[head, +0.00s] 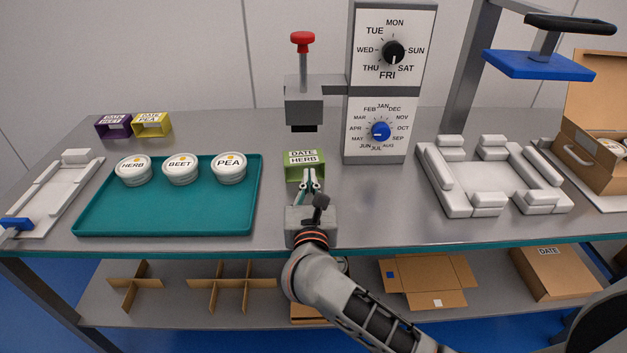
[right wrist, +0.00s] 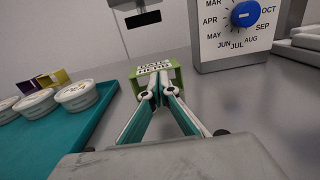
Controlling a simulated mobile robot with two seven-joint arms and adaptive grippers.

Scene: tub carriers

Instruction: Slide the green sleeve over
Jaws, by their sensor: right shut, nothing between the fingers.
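The green sleeve (head: 304,166), labelled DATE HERB, stands on the bench below the stamp head. It also shows in the right wrist view (right wrist: 174,74), with its open side facing me. My right gripper (head: 311,176) is shut with its fingertips together and nothing between them. Its tips are at the near side of the green sleeve; in the right wrist view (right wrist: 158,88) they overlap its opening, and I cannot tell whether they touch it. My left gripper is not in view.
The stamp (head: 303,100) with a red knob hangs above the sleeve, beside a dial panel (head: 378,90). A teal tray (head: 170,212) with HERB, BEET and PEA tubs is left. Purple (head: 113,126) and yellow (head: 151,124) sleeves stand behind it. A white fixture (head: 482,178) is right.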

